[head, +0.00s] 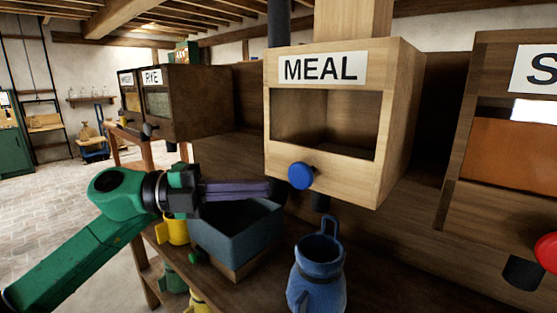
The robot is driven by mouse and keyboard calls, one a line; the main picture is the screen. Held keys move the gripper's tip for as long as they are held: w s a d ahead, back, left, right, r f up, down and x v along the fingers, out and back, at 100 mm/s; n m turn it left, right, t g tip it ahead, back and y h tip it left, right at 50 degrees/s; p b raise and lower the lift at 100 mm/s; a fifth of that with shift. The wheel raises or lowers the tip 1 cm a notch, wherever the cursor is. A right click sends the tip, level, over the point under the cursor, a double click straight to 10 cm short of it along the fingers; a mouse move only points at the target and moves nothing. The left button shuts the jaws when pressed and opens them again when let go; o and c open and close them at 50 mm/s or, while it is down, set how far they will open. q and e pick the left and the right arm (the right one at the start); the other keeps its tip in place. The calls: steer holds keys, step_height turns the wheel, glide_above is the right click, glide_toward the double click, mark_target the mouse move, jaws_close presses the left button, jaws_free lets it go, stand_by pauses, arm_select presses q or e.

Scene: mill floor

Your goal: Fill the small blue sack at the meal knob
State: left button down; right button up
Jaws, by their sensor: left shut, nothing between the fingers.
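The wooden bin labelled MEAL (335,120) is in the middle of the head view, and its front opening shows bare wood inside. A round blue knob (301,175) sits low on its front. A dark spout (320,202) shows under the bin. The small blue sack (318,272), with a loop at its top, stands upright on the bench below and a little in front of the spout. My right gripper is out of view.
A blue-grey open box (235,238) stands on the bench under my left gripper. A bin with a red knob (546,252) is at the right edge. A bin labelled RYE (185,105) stands farther left. Brick floor (60,200) is open at the left.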

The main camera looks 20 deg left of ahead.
mark_target(288, 174)
arm_select(q)
steer(key=w+d+p, duration=0.1)
steer(key=w+p, duration=0.1)
steer(key=w+d+p, duration=0.1)
steer(key=w+d, duration=0.1)
steer(key=shift+w+d+r+p, duration=0.1)
steer(key=shift+w+r+p, duration=0.1)
steer(key=shift+p, duration=0.15)
steer(key=shift+w+f, duration=0.1)
steer(key=shift+f, duration=0.15)
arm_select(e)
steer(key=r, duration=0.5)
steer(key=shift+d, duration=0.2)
arm_select(q)
steer(key=w+p, duration=0.2)
steer(key=w+d+p, duration=0.1)
steer(key=shift+r+p, duration=0.25)
steer(key=shift+p, duration=0.05)
steer(key=shift+s+f, duration=0.1)
steer(key=shift+f, duration=0.05)
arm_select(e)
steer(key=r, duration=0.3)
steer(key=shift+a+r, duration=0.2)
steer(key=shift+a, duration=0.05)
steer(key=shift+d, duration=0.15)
